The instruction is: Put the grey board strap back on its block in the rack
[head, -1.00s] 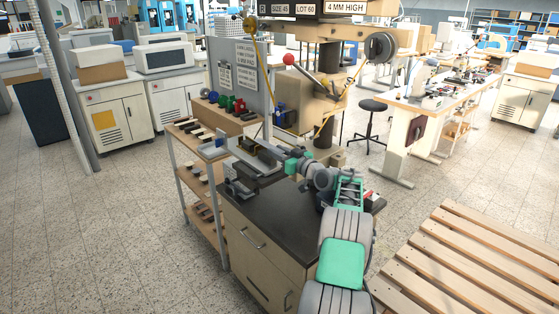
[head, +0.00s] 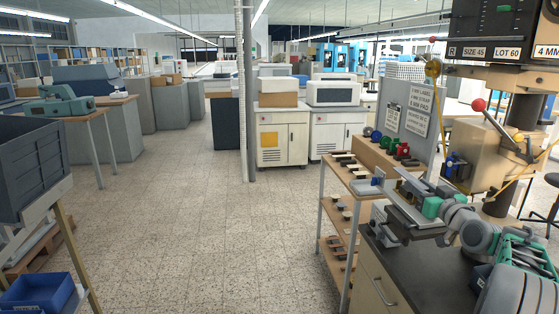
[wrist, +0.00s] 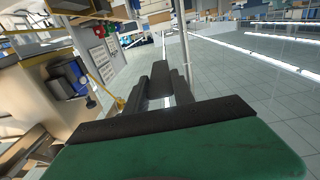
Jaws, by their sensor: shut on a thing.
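My gripper (head: 408,186) reaches left over the grey bed of the stamping press in the head view. In the wrist view its dark fingers (wrist: 163,88) are closed on a small dark grey piece (wrist: 160,74), likely the board strap. Its shape is mostly hidden by the fingers, and it is too small to tell apart in the head view. The rack (head: 320,222) is a wooden shelf unit left of the press bench. Its shelves hold several blocks (head: 352,163), some with dark pieces on them. I cannot tell which block belongs to the strap.
The press (head: 505,120) with its red-knobbed lever stands at the right. A signboard (head: 412,105) and coloured parts (head: 388,143) stand behind the rack. The floor (head: 210,235) left of the rack is clear.

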